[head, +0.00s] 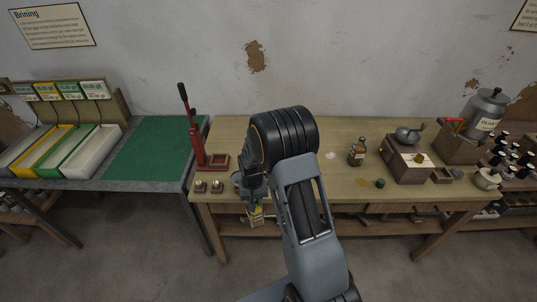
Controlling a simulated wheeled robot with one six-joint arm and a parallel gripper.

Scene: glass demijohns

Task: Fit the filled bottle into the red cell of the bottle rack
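Several dark-capped bottles stand in a bottle rack (513,183) at the far right. I can make out no red cell there.
A red lever press (196,140) stands at the table's left end. A wooden grinder box (408,162) and a metal canister (485,114) stand to the right. Coloured trays (60,150) and a bare green mat (155,150) lie on the left bench.

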